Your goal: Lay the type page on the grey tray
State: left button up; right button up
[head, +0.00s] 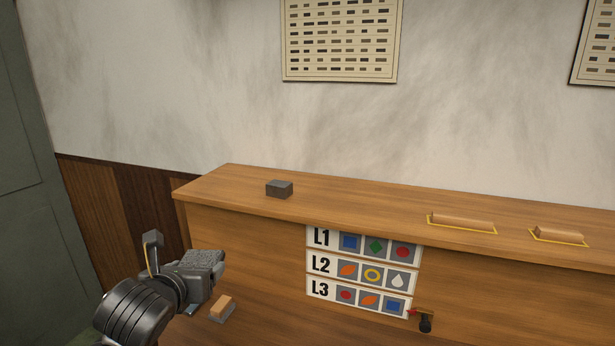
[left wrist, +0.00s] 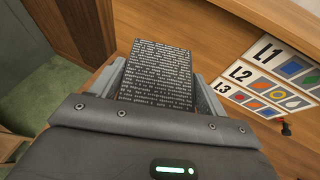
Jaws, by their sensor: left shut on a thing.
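The type page (head: 204,259) is a dark grey slab. The left wrist view shows its face (left wrist: 158,75) covered in rows of small pale type. My left gripper (head: 188,268) is shut on it, in front of the wooden counter's left part and below its top. The page is held in the air, tilted in the head view. Its lower end is hidden by the gripper in the left wrist view. I cannot make out a grey tray in either view. My right gripper is not in view.
A dark grey block (head: 279,189) sits on the counter top (head: 350,208). Two wooden bars, left (head: 462,220) and right (head: 559,236), lie in yellow outlines. A wood-topped grey piece (head: 221,308) is below my gripper. The L1–L3 sign (head: 362,271) and a black knob (head: 425,324) are on the front.

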pick_arm(q)
jog(key=d, duration=1.5)
